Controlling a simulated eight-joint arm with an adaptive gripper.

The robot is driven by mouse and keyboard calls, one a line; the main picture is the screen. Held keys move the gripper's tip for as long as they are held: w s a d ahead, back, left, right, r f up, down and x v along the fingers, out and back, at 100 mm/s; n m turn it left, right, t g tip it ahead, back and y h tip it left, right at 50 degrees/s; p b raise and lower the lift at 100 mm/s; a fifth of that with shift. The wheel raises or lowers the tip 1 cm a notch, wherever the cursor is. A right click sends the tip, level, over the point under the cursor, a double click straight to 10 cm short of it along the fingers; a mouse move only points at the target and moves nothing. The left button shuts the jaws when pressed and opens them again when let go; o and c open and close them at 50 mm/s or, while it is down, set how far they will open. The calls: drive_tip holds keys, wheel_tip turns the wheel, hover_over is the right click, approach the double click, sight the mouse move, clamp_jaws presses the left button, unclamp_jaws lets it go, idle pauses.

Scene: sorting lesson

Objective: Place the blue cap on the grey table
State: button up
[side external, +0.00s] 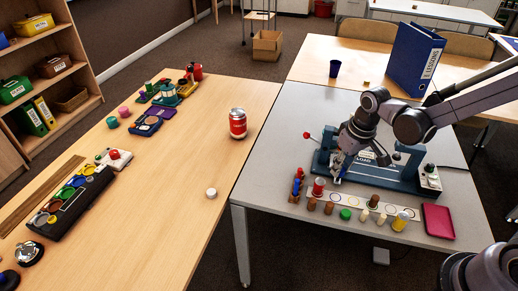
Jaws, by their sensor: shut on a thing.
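The grey table (275,130) stands at the right. My gripper (338,173) points down over it, in front of the blue press-like machine marked LOAD (405,178). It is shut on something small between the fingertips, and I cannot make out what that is. I cannot clearly pick out a blue cap. A small upright blue piece (296,187) stands in a brown holder left of my gripper, but I cannot tell whether it is a cap.
Several small pieces stand on a pale strip (380,207) before the machine, among them a green cap (346,214). A crimson tray (438,221) lies at the right. The grey table's left part is clear.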

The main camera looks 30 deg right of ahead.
drive_tip(key=shift+s+d, duration=0.35)
drive_tip(key=shift+d, duration=0.05)
drive_tip(key=w+a+n, duration=0.1)
drive_tip(key=w+a, duration=0.1)
drive_tip(key=a, duration=0.1)
drive_tip(key=w+a+n, duration=0.1)
drive_tip(key=w+a, duration=0.1)
drive_tip(key=a, duration=0.2)
drive_tip(key=w+a+n, duration=0.2)
drive_tip(key=w+a, duration=0.1)
drive_tip(key=shift+w+a+r+y, duration=0.1)
drive_tip(key=shift+a+r+y, duration=0.05)
drive_tip(key=shift+a+y, duration=0.2)
drive_tip(key=s+a+f+n+g+y, duration=0.1)
drive_tip(key=a+n, duration=1)
drive_tip(key=a, duration=2.5)
drive_tip(key=shift+s+a+f+n+g, duration=0.3)
drive_tip(key=shift+s+n, duration=0.1)
drive_tip(key=shift+s, duration=0.1)
hover_over(143, 290)
drive_tip(key=f, duration=0.6)
drive_tip(key=shift+d+f, duration=0.35)
drive_tip(key=shift+f, duration=1.9)
